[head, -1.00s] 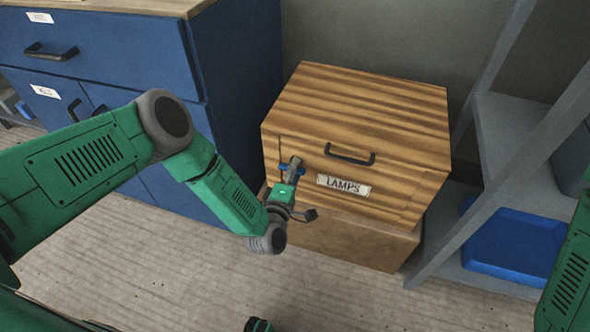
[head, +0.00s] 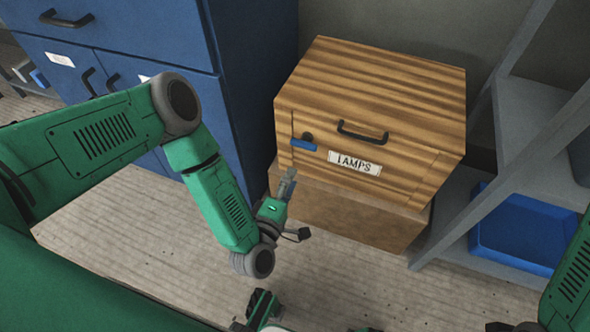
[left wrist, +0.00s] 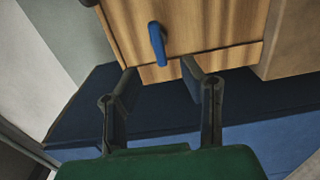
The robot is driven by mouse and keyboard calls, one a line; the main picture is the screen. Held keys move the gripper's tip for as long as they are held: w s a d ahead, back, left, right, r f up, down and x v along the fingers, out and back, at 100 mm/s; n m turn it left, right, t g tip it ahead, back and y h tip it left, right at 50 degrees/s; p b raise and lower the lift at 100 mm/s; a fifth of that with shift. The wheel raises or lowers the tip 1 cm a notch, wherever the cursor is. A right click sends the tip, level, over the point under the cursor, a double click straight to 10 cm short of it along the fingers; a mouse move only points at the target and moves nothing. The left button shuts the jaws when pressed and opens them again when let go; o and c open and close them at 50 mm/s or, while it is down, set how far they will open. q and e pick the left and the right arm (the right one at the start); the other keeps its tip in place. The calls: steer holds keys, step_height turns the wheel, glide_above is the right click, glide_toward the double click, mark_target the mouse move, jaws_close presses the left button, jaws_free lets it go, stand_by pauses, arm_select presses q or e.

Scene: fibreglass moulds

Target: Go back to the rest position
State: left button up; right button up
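My left gripper (head: 287,186) is in front of the lower left of a wooden box (head: 370,92) labelled LAMPS, apart from it. In the left wrist view, the left gripper (left wrist: 159,82) has its two dark fingers spread, with nothing between them. The blue latch (head: 303,144) on the box's front is horizontal in the head view, up and right of the gripper. It also shows beyond the fingers in the left wrist view (left wrist: 157,44). The box's front is shut. Part of my right arm (head: 572,280) shows at the right edge; its gripper cannot be made out.
The wooden box stands on a plain brown block (head: 345,215). A blue cabinet (head: 245,70) stands left of it. A grey shelf (head: 530,135) with a blue tray (head: 520,230) stands right. Open floor (head: 345,280) lies in front.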

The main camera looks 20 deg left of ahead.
arm_select(q)
steer(key=shift+s, duration=0.1)
stand_by(0.4)
steer(key=s+d+r+m+g+h+p, duration=0.2)
steer(key=s+m+g+h+p, duration=0.3)
steer(key=s+m+g, duration=0.5)
steer(key=s+a+r+m+g+y+p, duration=0.2)
steer(key=s+a+r+m+g, duration=0.1)
steer(key=s+a, duration=0.4)
steer(key=s+a+r+m+g+y+p, duration=0.3)
steer(key=s+a+r+m+g, duration=0.1)
steer(key=s+a, duration=0.3)
steer(key=shift+r+m+y+p, duration=0.25)
steer(key=shift+m+y+p, duration=0.1)
steer(key=shift+m, duration=0.15)
steer(key=shift+s, duration=0.1)
